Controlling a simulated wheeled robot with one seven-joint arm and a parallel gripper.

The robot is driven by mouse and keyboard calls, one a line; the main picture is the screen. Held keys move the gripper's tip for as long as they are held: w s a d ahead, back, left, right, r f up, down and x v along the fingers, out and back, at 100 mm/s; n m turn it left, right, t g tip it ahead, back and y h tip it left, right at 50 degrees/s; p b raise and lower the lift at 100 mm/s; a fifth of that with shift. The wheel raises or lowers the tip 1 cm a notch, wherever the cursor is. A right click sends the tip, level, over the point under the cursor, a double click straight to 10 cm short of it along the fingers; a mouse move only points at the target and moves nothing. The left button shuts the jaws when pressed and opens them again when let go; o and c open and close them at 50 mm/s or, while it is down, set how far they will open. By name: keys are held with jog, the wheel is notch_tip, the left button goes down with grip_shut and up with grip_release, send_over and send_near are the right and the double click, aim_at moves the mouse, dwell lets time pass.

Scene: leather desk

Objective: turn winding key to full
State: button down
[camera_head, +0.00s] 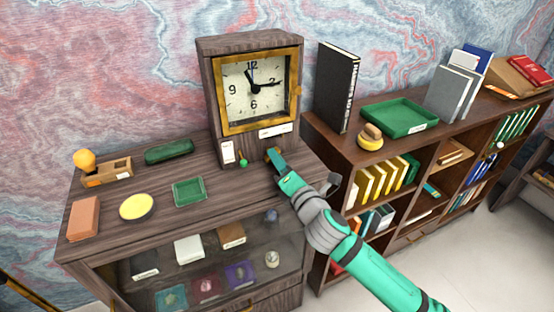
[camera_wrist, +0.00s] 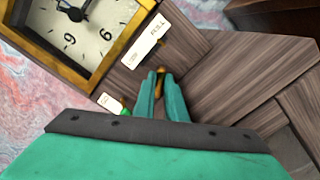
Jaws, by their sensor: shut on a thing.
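A wooden clock (camera_head: 205,85) with a brass-framed white dial stands on the dark wood cabinet. Its dial also shows in the wrist view (camera_wrist: 82,35). My gripper (camera_head: 272,156) is at the lower right of the clock's front. In the wrist view, my gripper (camera_wrist: 161,80) is shut on a small brass-coloured winding key (camera_wrist: 161,70), mostly hidden between the teal fingers. A white label (camera_wrist: 146,41) on the clock, apparently reading FULL, is just above the key. A second pale label (camera_head: 227,152) and a small green knob (camera_head: 243,162) are to the left.
The cabinet top (camera_head: 150,180) holds a green tray (camera_head: 189,191), a yellow round dish (camera_head: 136,207), a dark green case (camera_head: 169,152) and an orange-topped wooden holder (camera_head: 107,174). A bookshelf (camera_head: 312,130) with a black binder (camera_head: 336,88) stands close on the right.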

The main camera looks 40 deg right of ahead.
jog(key=m, duration=0.4)
jog(key=shift+f+m, duration=0.15)
jog(key=shift+m, duration=0.15)
jog(key=m, duration=0.5)
jog(key=shift+f+m, duration=0.15)
jog(key=shift+m, duration=0.15)
jog(key=m, duration=0.5)
jog(key=shift+f, duration=0.1)
jog(key=m, duration=0.5)
jog(key=shift+a+f, duration=0.1)
jog(key=shift+a, duration=0.05)
jog(key=m, duration=0.6)
jog(key=shift+w+a, duration=0.1)
jog(key=shift+a, duration=0.05)
jog(key=m, duration=0.5)
jog(key=shift+a+m, duration=0.1)
jog(key=shift+m, duration=0.2)
jog(key=m, duration=0.3)
jog(key=shift+m, duration=0.3)
jog(key=shift+r+m, duration=0.25)
jog(key=shift+m, duration=1.55)
